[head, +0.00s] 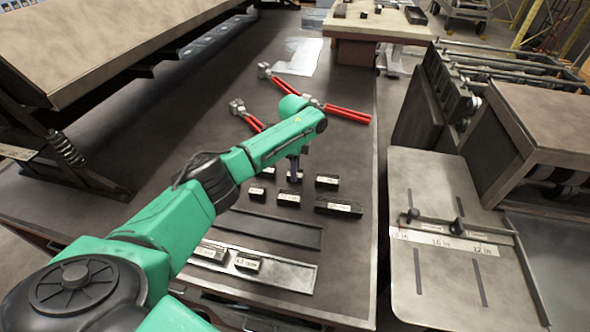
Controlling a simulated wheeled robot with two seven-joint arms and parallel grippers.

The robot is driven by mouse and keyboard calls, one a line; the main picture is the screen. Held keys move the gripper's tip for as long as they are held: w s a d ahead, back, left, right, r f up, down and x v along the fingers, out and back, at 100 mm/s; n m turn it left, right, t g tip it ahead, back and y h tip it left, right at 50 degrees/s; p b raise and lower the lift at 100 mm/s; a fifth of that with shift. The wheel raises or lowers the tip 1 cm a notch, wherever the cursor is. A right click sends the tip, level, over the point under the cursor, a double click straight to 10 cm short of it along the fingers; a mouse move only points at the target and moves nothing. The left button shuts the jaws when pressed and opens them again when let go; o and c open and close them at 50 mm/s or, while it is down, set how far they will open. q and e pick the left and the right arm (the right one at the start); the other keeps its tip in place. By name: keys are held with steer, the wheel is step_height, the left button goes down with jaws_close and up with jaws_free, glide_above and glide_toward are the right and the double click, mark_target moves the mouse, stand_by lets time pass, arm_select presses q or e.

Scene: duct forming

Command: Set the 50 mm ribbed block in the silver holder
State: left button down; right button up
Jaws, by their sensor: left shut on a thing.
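My left gripper (294,170) points down among the small dark blocks on the bench. It is shut on a small dark labelled block (295,178), at or just above the bench top. Its label is too small to read, so I cannot tell whether it is the 50 mm ribbed one. The silver holder (290,275) is a long shallow tray nearer to me, partly behind my left arm. Two labelled blocks sit in it, one at the left (210,252) and one right of that (247,262). My right gripper is out of view.
Other dark blocks lie around the gripper: left (257,193), front (288,199), right (327,182) and a longer one (338,207). A dark holder (285,233) lies between them and the silver holder. Red-handled tools (346,113) lie behind. The silver holder's right part is empty.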

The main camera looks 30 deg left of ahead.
arm_select(q)
step_height(320, 180, up, 9)
steer(key=p, duration=0.8)
steer(key=shift+p, duration=0.35)
steer(key=shift+f, duration=0.1)
